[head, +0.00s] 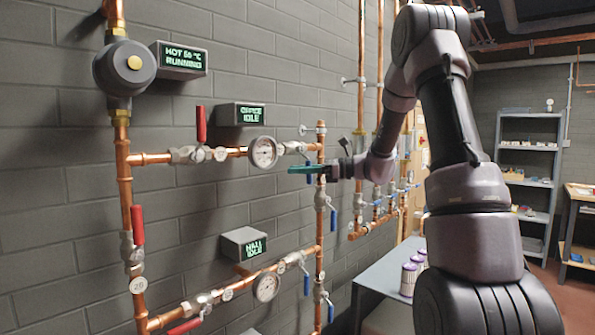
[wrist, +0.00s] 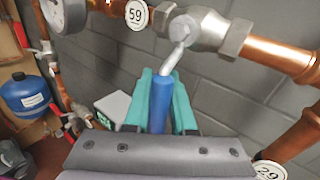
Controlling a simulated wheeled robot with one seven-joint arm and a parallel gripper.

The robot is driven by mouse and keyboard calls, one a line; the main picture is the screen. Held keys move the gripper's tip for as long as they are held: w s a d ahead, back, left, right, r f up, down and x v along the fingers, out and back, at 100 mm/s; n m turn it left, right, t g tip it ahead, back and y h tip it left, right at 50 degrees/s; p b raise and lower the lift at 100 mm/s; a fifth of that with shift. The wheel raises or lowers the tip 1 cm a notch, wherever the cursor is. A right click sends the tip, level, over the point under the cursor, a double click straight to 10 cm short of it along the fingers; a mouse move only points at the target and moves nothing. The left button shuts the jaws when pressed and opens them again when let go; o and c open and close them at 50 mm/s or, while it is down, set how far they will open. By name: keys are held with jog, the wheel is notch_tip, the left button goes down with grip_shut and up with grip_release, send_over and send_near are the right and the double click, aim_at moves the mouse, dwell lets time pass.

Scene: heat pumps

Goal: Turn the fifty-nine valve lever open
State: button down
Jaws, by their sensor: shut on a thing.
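The fifty-nine valve (wrist: 203,29) sits on a copper pipe at the top of the wrist view, with a round white tag (wrist: 137,14) reading 59 to its left. Its blue lever (wrist: 161,88) hangs down from the valve on a bent metal stem, across the pipe's line. My gripper (wrist: 162,82) has teal fingers on both sides of the blue lever and is shut on it. In the head view my gripper (head: 308,169) is at the right end of the upper branch pipe, just below the valve, and mostly covers the lever.
A gauge (head: 263,152) sits left of the valve. A red lever (head: 201,124) stands up further left. A vertical copper pipe (head: 319,232) runs close by my gripper, with another blue lever (head: 333,219) below. A grey table (head: 385,272) with several canisters stands lower right.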

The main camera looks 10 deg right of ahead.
aim_at(309, 165)
jog(key=w+d+n+h, duration=0.1)
jog(key=n, duration=0.1)
jog(key=d+n+h, duration=0.1)
jog(key=n+h, duration=0.1)
jog(key=w+d+r+n+h, duration=0.1)
jog(key=h, duration=0.1)
jog(key=shift+w+d+n+t, duration=0.3)
jog(key=shift+d+n, duration=0.05)
jog(key=shift+n, duration=0.05)
jog(key=shift+w+d+r+n+t+h, duration=0.25)
jog(key=shift+d+r+n+h, duration=0.1)
jog(key=shift+n+h, duration=0.25)
jog(key=shift+w+d+r+n+t+h, duration=0.2)
jog(key=shift+r+n+t+h, duration=0.1)
jog(key=shift+n+h, duration=0.25)
jog(key=c, duration=0.8)
grip_release()
jog(key=shift+o, duration=0.2)
jog(key=shift+s+d, duration=0.1)
